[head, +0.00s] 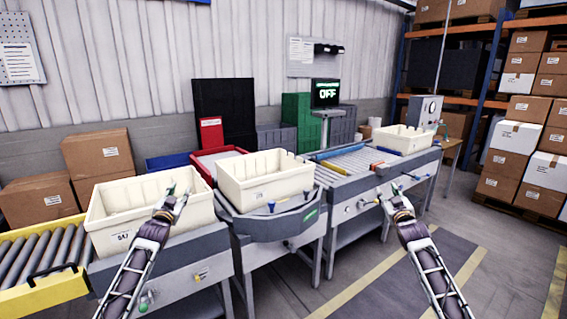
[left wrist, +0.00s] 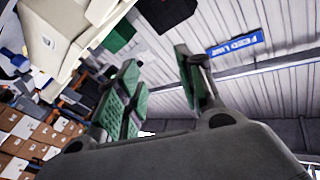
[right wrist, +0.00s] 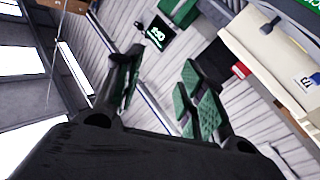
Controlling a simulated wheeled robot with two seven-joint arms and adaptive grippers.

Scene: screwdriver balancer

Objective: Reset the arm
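My left gripper (head: 178,194) is raised in front of the left cream bin (head: 112,231), overlapping it in the head view. In the left wrist view, its green-padded fingers (left wrist: 156,60) stand apart with nothing between them. My right gripper (head: 393,194) is raised in front of the right-hand roller table (head: 343,200). In the right wrist view, its fingers (right wrist: 161,60) are also apart and empty. Neither gripper visibly holds anything. No screwdriver can be made out clearly.
A middle cream bin (head: 266,182) stands on a grey station, and a smaller cream bin (head: 403,139) sits further back right. A yellow-framed roller conveyor (head: 40,259) is at left. Floor at lower right is clear.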

